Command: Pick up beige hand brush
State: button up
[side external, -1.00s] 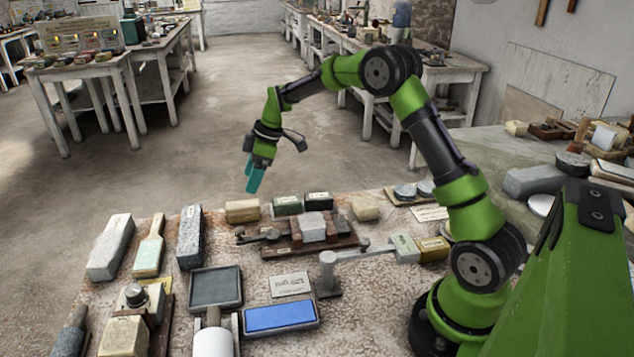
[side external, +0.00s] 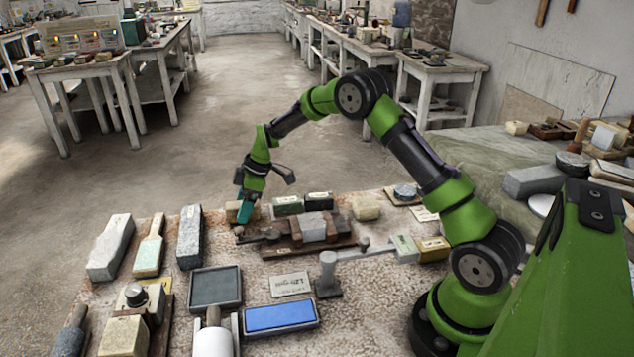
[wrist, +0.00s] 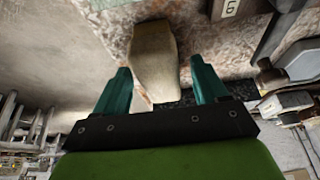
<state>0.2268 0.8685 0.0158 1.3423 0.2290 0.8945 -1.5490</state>
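A beige block-shaped piece (side external: 231,208), which looks like the beige hand brush, lies at the far edge of the worktop in the side view, partly hidden by my gripper (side external: 244,213). In the wrist view the beige piece (wrist: 153,60) lies ahead of my open fingers (wrist: 160,88), with its near end reaching into the gap between them. The fingers stand apart on either side of it and look empty. I cannot tell whether they touch it. A paddle-shaped wooden piece with a pale green face (side external: 149,252) lies further left.
Dark green boxes (side external: 288,206) stand close to the right of the gripper. A brown wooden stand with a grey block (side external: 313,228) is just in front of them. A grey speckled bar (side external: 190,237) lies to the left. The worktop's far edge is close by.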

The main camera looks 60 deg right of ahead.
jog(key=c, duration=1.1)
jog(key=shift+o, duration=0.2)
notch_tip(320, 180, up, 10)
jog(key=shift+r, duration=0.1)
jog(key=o, duration=0.5)
jog(key=c, duration=0.4)
